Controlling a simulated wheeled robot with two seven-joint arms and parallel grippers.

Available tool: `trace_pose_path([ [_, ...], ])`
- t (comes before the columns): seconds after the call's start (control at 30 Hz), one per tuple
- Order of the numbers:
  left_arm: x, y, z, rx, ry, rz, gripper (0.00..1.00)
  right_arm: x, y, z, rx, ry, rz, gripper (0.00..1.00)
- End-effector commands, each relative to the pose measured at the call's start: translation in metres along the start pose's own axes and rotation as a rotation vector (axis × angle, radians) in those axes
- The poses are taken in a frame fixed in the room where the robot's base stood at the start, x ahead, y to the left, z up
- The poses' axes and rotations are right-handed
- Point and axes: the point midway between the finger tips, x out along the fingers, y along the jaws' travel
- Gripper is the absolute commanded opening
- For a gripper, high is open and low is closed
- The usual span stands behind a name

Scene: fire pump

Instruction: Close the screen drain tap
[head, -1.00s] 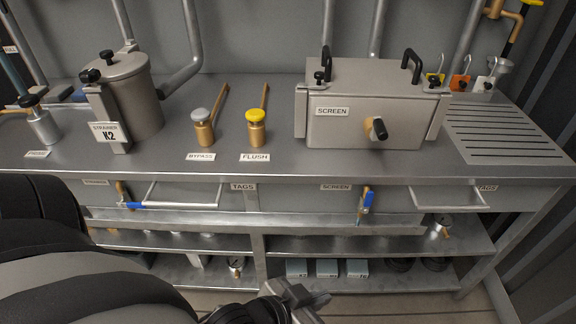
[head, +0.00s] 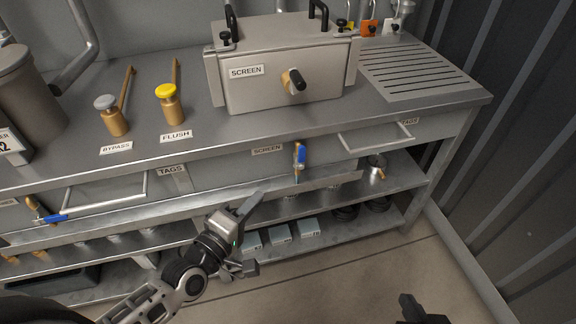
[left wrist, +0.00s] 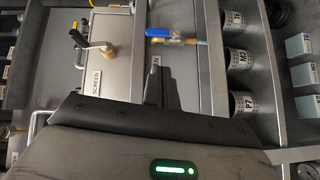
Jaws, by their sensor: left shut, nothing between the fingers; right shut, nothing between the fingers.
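My right gripper (head: 412,308) is shut and empty at the bottom right, far from the tap.
Another blue-levered tap (head: 45,215) is at the left, its lever turned sideways. Drawer handles (head: 375,137) project from the front. The screen box (head: 270,85) stands above. Lower shelves hold small boxes (head: 280,233). The floor (head: 350,270) in front is clear.

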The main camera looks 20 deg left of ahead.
Motion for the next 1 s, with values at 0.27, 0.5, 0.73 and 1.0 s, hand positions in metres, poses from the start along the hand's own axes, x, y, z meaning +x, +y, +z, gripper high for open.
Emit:
trace_pose_path([
  [0.27, 0.006, 0.0, -0.022, -0.165, 0.057, 0.049, 0.0, -0.002, -0.001, 0.003, 0.009, -0.002, -0.001, 0.0],
  [0.5, 0.009, 0.001, -0.022, -0.162, 0.056, 0.049, 0.0, -0.001, -0.001, 0.002, 0.009, 0.0, 0.0, 0.0],
  [0.73, 0.041, 0.003, -0.024, -0.161, 0.057, 0.052, 0.0, -0.001, 0.0, 0.002, 0.008, 0.002, 0.0, 0.0],
  [1.0, 0.1, 0.005, -0.027, -0.16, 0.056, 0.05, 0.0, 0.002, 0.001, 0.002, 0.006, 0.008, 0.001, 0.0],
])
